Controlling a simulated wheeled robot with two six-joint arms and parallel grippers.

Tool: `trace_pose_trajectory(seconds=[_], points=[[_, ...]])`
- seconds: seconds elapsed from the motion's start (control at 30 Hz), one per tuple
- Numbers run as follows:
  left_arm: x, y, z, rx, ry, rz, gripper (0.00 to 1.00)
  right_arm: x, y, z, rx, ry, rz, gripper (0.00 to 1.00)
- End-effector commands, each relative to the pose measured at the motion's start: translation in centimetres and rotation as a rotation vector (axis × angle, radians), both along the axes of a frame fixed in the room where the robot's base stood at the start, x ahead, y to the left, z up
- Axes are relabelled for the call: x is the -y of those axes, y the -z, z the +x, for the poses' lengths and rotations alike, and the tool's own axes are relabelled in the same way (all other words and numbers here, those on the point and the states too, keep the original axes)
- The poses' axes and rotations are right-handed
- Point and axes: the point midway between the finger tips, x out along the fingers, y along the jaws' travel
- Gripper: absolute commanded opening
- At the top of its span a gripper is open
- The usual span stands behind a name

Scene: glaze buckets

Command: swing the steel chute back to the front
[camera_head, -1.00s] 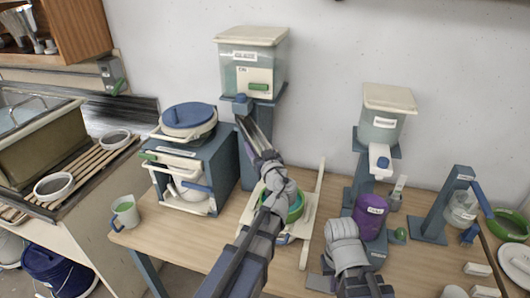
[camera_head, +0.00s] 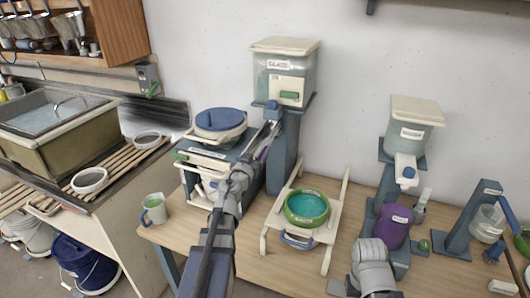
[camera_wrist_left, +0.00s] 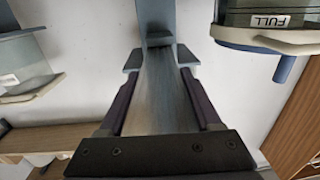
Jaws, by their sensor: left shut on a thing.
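The steel chute (camera_head: 271,129) hangs under the blue spout fitting of the tall glaze tank (camera_head: 285,72). It points forward and down to the left, beside the blue-lidded pot, not over the green bowl. My left gripper (camera_head: 265,141) is shut on the chute. In the left wrist view the chute (camera_wrist_left: 166,95) runs as a grey trough between the two purple fingers (camera_wrist_left: 160,85). My right gripper (camera_head: 372,262) is low in front of the purple container, its fingers not clear.
A green bowl (camera_head: 293,219) with teal liquid sits on a cream stand (camera_head: 329,255) to the right of my left arm. A blue-lidded pot (camera_head: 221,121) tops the rack close to its left. A purple container (camera_head: 396,226) stands under the second tank (camera_head: 412,136).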

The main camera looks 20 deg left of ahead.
Motion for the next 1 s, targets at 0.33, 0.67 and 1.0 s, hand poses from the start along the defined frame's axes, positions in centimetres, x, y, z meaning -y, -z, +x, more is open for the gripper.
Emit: trace_pose_trajectory(seconds=[0.33, 0.67, 1.0], points=[[-0.81, 0.02, -0.06, 0.000, 0.050, -0.001, 0.00, 0.00, 0.02, 0.00, 0.000, 0.000, 0.000, 0.00], [-0.81, 0.02, -0.06, 0.000, 0.051, 0.000, 0.00, 0.00, 0.02, 0.00, 0.000, 0.000, 0.000, 0.00], [-0.80, 0.01, -0.02, 0.000, 0.051, 0.000, 0.95, 0.00, 0.01, 0.00, 0.000, 0.000, 0.000, 0.00]])
